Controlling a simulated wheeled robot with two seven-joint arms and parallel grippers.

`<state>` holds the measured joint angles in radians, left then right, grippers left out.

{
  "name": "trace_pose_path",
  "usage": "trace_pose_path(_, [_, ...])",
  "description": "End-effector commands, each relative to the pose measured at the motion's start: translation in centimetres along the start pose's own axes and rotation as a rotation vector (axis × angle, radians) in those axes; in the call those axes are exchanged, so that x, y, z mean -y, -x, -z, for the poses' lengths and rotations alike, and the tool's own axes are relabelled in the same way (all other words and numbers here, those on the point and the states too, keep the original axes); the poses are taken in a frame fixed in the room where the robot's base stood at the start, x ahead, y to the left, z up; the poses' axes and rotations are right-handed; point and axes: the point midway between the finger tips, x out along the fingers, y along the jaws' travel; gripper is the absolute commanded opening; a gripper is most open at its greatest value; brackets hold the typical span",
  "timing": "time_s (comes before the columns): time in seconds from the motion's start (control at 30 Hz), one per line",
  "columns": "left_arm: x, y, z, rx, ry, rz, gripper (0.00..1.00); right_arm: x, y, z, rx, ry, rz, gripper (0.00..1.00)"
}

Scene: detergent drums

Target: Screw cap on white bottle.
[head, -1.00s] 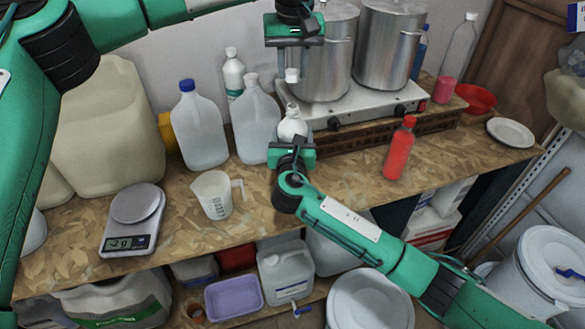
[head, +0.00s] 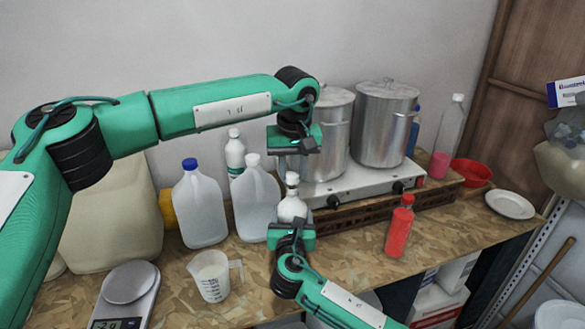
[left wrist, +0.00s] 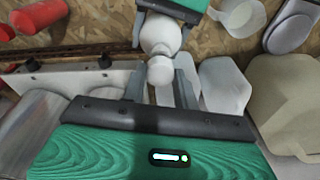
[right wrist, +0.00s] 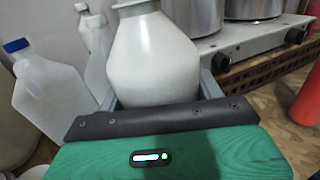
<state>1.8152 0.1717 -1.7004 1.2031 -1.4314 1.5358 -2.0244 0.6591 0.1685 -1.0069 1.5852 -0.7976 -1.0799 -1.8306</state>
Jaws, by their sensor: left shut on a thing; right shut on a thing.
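The white bottle (head: 292,209) stands upright in front of the stove. My right gripper (head: 293,227) is shut around its body from the front; in the right wrist view the bottle (right wrist: 152,60) fills the space between the fingers (right wrist: 157,92). A white cap (head: 292,179) is at the top of the bottle, in line with its neck. My left gripper (head: 293,172) points down from above and is shut on the cap. In the left wrist view the cap (left wrist: 160,70) sits between the fingers against the bottle (left wrist: 160,34). Whether the threads are engaged cannot be told.
Close left are a clear jug with a blue lid (head: 198,209), a white-capped jug (head: 256,204) and a measuring cup (head: 213,277). Steel pots (head: 385,125) stand behind on the stove (head: 360,183). A red bottle (head: 400,228) stands right, with bare counter around it.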

Motion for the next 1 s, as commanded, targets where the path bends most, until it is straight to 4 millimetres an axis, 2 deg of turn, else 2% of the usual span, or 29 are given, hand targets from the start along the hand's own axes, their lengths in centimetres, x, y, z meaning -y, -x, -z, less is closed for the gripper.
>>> trace_pose_path(0.17, [0.0,-0.2,0.0,0.000,0.000,0.000,0.09,0.0,0.0,0.0,0.001,0.000,0.000,0.25])
trace_pose_path(0.5, [0.0,-1.8,-0.3,0.001,-0.001,0.000,0.09,0.0,0.0,-0.1,0.001,0.000,0.000,0.25])
trace_pose_path(1.0, [0.0,-1.8,-0.2,0.001,0.000,0.000,0.09,0.0,0.0,-0.1,0.001,0.000,0.000,0.25])
